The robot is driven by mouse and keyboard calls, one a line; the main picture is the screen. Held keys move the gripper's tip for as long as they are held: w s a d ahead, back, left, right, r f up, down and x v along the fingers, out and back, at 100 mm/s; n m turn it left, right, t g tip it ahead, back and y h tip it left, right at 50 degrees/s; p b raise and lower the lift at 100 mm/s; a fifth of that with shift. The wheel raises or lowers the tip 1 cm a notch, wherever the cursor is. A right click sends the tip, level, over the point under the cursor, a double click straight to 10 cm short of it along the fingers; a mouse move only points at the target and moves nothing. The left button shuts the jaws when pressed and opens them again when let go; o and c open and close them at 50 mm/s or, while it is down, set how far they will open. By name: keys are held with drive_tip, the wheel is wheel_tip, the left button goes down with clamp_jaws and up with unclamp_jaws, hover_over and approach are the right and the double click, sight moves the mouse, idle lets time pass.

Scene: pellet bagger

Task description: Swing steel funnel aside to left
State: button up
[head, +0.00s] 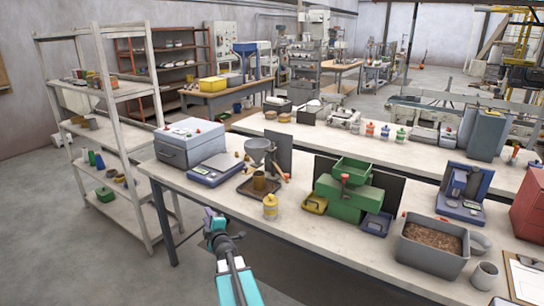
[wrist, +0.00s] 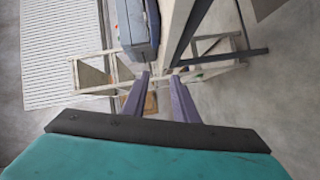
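The steel funnel (head: 258,147) is a grey cone on the near bench, in front of a dark upright panel. Below it a brown cup (head: 259,181) stands on a dark brown tray (head: 244,190). My gripper (head: 209,218) is in front of the bench's near edge, left of and nearer than the funnel, and clear of it. In the wrist view my gripper's two purple fingers (wrist: 160,86) stand apart with nothing between them. The funnel does not show clearly in the wrist view.
A grey box machine (head: 188,143) and a blue-grey scale (head: 214,169) stand left of the funnel. A pale shelf rack (head: 104,120) is at the left.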

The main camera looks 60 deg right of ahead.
sight(264, 152)
drive_tip(key=s+d+r+m+h, duration=0.1)
drive_tip(key=s+d+r+h, duration=0.2)
drive_tip(key=s+d+r, duration=0.5)
drive_tip(key=s+d+r+m+g+h, duration=0.1)
drive_tip(key=s+d+r+h, duration=0.2)
drive_tip(key=s+d+r, duration=0.5)
drive_tip(key=s+d, duration=0.4)
drive_tip(key=d, duration=0.1)
drive_tip(key=shift+d+r+g, duration=0.3)
drive_tip(key=shift+d+r, duration=0.05)
drive_tip(key=shift+d, duration=0.05)
drive_tip(key=shift+d, duration=0.15)
drive_tip(key=p+x, duration=0.4)
drive_tip(key=x, duration=0.9)
drive_tip(key=shift+w, duration=0.2)
drive_tip(key=shift+d+r, duration=0.1)
drive_tip(key=shift+d, duration=0.05)
clamp_jaws()
